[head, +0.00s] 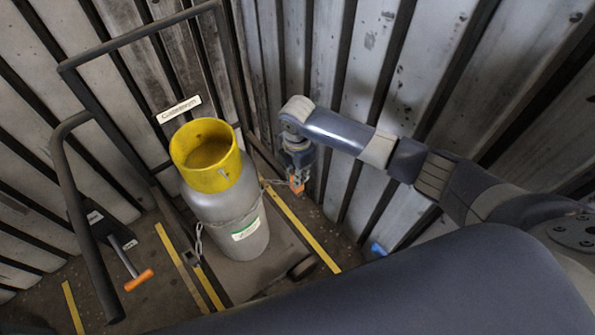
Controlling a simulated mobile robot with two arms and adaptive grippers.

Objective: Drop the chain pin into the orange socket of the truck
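A grey gas cylinder (225,207) with a yellow collar (190,147) stands upright on the dark truck (103,152). A thin chain (228,221) runs across the cylinder's front and on toward my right gripper. My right gripper (297,178) points down just right of the cylinder, with a small orange part (297,186) at its fingertips. I cannot tell whether this orange part is the socket or something held. The chain pin is not clearly visible. The finger opening is too small to tell. My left gripper is out of view.
Corrugated metal walls (380,60) close in behind and to the left. A grey lever with an orange grip (139,280) sticks out at the lower left. Yellow lines (305,230) mark the floor. A white label (179,109) is on the truck frame.

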